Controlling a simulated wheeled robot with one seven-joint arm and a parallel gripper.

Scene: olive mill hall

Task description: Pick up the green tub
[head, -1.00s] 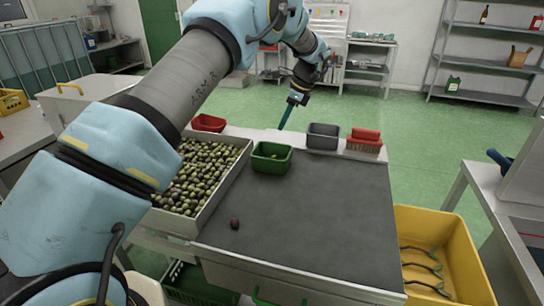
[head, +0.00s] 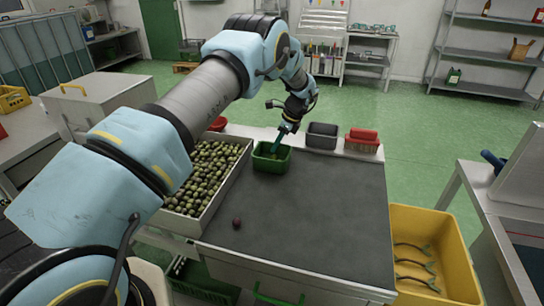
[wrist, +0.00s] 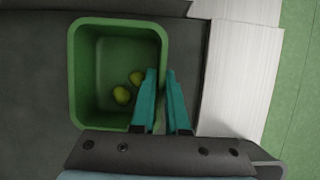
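The green tub (head: 265,166) stands on the dark top of the bench, towards its far edge. In the wrist view the tub (wrist: 90,118) is seen from above, with two green olives (wrist: 129,88) on its floor. My gripper (head: 276,151) points down at the tub's far right side; it also shows in the wrist view (wrist: 161,72). One teal finger is inside the tub and the other is outside, with the tub's wall between them. The gap is narrow, and I cannot tell whether the fingers press on the wall.
A metal tray of olives (head: 243,163) adjoins the tub on the left. A grey tub (head: 322,136) and a red tub over a brown one (head: 362,137) stand to the right. A dark olive (head: 237,223) lies nearer. The bench top's middle (head: 310,215) is clear.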

